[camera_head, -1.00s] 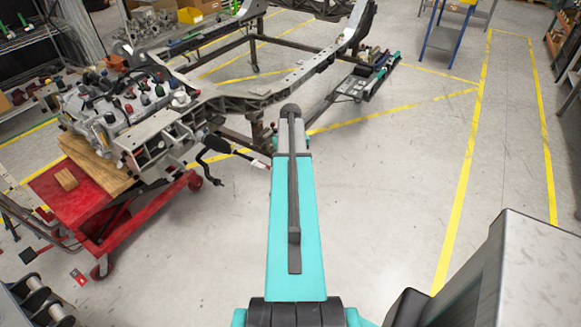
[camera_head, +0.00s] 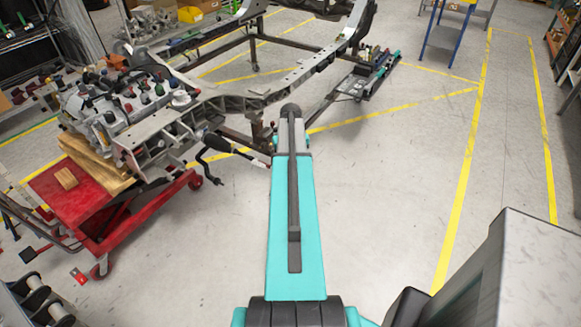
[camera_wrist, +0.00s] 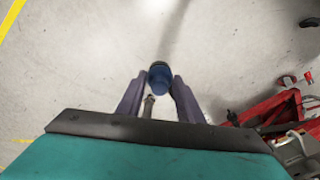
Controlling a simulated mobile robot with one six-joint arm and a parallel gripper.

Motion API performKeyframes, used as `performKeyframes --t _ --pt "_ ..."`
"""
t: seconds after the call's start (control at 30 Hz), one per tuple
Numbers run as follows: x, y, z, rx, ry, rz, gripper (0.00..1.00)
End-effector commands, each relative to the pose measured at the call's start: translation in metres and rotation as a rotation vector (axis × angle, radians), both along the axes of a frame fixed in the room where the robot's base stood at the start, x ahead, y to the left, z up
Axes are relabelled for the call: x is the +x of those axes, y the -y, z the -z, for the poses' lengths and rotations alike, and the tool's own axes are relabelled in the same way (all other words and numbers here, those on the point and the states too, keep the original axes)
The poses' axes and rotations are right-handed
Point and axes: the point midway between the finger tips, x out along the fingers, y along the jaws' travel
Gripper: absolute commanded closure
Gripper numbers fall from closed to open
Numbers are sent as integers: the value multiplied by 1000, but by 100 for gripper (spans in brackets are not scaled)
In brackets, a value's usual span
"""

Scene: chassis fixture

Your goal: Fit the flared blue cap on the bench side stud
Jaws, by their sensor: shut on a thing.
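The blue cap (camera_wrist: 159,79) shows in the wrist view, with a dark rim at its far end. My gripper (camera_wrist: 160,88) is shut on it, with one grey finger on each side. The cap is held in the air over bare floor. A small metal piece (camera_wrist: 148,106) shows between the fingers below the cap; I cannot tell what it is. In the head view my own arm hides the gripper and cap. I cannot pick out the bench side stud in either view.
A red trolley (camera_head: 150,222) with wooden blocks stands at the left beside an engine (camera_head: 105,115). A chassis frame (camera_head: 250,92) runs across the middle. A black crank handle (camera_head: 215,142) juts out near it. The floor (camera_head: 390,190) right of my arm is clear.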

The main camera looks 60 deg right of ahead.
Motion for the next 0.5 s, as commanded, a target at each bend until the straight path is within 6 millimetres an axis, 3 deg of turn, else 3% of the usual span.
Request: performKeyframes --t 0.33,0.37,0.5 --pt "0 0 0 0 0 0 98" --pt "0 0 0 0 0 0 63" --pt "0 0 0 0 0 0 45"
